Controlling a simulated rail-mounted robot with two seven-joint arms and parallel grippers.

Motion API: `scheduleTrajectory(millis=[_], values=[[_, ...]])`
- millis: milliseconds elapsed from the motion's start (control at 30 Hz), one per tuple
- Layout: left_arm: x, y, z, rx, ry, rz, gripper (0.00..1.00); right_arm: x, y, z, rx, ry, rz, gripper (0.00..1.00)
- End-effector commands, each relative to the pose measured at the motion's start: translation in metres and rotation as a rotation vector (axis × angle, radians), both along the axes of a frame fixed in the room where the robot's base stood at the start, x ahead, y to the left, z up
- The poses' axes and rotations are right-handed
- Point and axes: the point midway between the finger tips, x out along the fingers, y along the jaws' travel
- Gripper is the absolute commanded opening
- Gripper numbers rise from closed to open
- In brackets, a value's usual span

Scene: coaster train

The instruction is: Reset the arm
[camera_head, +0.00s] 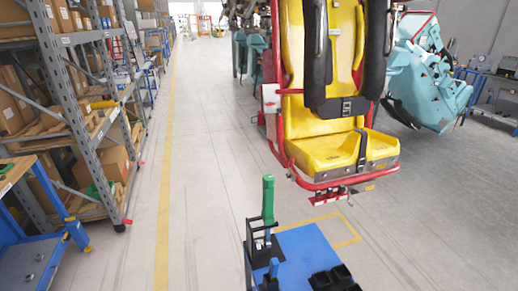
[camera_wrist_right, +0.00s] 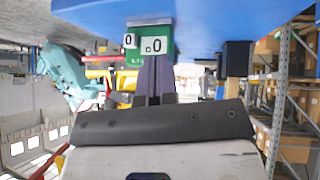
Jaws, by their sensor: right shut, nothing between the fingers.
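My right gripper (camera_wrist_right: 155,65) shows in the right wrist view as two dark fingers side by side, shut and empty. Its tips point at a small green block with white "0" labels (camera_wrist_right: 135,58) by the edge of a blue surface (camera_wrist_right: 220,25). I cannot tell whether the tips touch the block. Neither gripper nor arm shows in the head view, and my left gripper is in no view.
A blue tray (camera_head: 305,250) with a green-handled tool (camera_head: 268,200) upright in a black holder is at the bottom of the head view. A yellow coaster seat (camera_head: 340,152) in a red frame stands beyond it. Shelves (camera_head: 95,110) line the left. The aisle floor (camera_head: 205,150) is clear.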

Motion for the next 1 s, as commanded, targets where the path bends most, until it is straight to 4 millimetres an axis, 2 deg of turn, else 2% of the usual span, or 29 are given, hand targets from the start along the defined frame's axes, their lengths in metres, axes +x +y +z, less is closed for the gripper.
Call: scheduleTrajectory(millis=[33, 100, 300, 467, 500, 767, 867, 1000], values=[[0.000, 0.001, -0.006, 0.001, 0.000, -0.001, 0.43, -0.020, 0.001, -0.027, 0.016, 0.064, -0.012, 0.00], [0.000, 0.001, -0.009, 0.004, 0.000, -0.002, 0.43, -0.044, 0.003, -0.051, 0.030, 0.136, -0.023, 0.00], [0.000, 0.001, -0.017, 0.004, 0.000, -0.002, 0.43, -0.104, 0.009, -0.100, 0.058, 0.302, -0.039, 0.00], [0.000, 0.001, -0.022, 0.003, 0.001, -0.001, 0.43, -0.151, 0.010, -0.129, 0.059, 0.416, -0.043, 0.00], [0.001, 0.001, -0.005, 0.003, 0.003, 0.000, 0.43, -0.146, 0.010, -0.108, 0.059, 0.405, -0.043, 0.00], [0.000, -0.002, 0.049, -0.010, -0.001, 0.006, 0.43, -0.144, 0.010, -0.056, 0.059, 0.402, -0.041, 0.00], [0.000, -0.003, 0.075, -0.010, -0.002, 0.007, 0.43, -0.144, 0.010, -0.031, 0.059, 0.402, -0.041, 0.00], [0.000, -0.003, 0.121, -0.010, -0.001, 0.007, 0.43, -0.144, 0.010, 0.015, 0.059, 0.401, -0.041, 0.00]])
